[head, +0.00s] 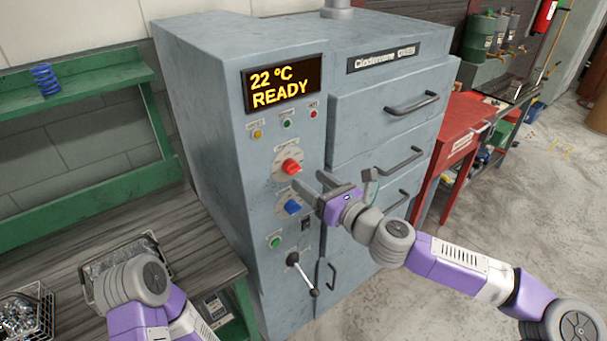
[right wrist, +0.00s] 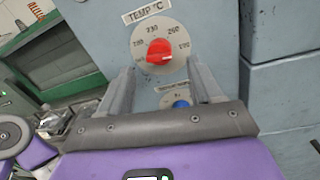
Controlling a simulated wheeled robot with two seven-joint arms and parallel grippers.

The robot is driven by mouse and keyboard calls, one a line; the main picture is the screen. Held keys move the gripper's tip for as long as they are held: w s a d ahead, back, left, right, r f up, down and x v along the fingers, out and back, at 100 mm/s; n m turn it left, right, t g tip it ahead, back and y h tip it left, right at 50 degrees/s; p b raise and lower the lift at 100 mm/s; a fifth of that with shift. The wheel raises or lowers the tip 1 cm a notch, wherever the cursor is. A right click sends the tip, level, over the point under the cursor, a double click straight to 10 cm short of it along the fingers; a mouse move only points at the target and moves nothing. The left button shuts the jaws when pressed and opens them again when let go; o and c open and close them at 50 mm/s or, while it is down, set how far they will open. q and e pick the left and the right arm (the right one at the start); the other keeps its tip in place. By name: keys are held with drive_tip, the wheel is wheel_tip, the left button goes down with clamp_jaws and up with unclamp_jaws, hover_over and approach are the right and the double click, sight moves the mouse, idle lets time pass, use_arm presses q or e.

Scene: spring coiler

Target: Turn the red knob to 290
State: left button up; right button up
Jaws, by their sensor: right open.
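The red knob (head: 291,167) sits on a round white dial on the oven's front, below the display. In the right wrist view the knob (right wrist: 158,51) shows up close under a "TEMP °C" label, with 230 and 260 legible at the top of its scale. I cannot tell exactly which number it points to. My right gripper (head: 311,184) is open and empty, just right of and below the knob, apart from it. Its two fingers (right wrist: 160,70) point toward the dial, with the knob between and beyond their tips. My left gripper is not in view.
The display (head: 284,83) reads 22 °C READY. A blue knob (head: 292,207) is below the red one, and a black lever (head: 303,272) lower still. Drawer handles (head: 412,104) stick out at right. A wire basket (head: 27,313) stands on the bench at left.

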drive_tip(key=shift+v, duration=1.05)
drive_tip(key=s+a+f+n+g+h, duration=0.1)
drive_tip(key=s+a+f+n+g, duration=0.25)
drive_tip(key=f, duration=0.65)
drive_tip(key=s+a+f+n+g, duration=0.2)
drive_tip(key=f+n, duration=0.3)
drive_tip(key=f, duration=0.5)
drive_tip(key=s+a+f+n+g+h, duration=0.1)
drive_tip(key=s+a+f+n+g, duration=0.3)
drive_tip(key=f, duration=0.6)
drive_tip(key=s+d+f+n+g+h, duration=0.2)
drive_tip(key=s+d+f+n, duration=0.5)
drive_tip(key=s+f, duration=0.1)
drive_tip(key=s+d+f+n+g+h, duration=0.2)
drive_tip(key=s+d+f+n, duration=0.5)
drive_tip(key=f, duration=0.4)
drive_tip(key=shift+s+n+h+p, duration=0.4)
drive_tip(key=shift+n+h, duration=0.05)
drive_tip(key=shift+h, duration=0.15)
drive_tip(key=shift+d+f, duration=0.1)
drive_tip(key=shift+f, duration=0.05)
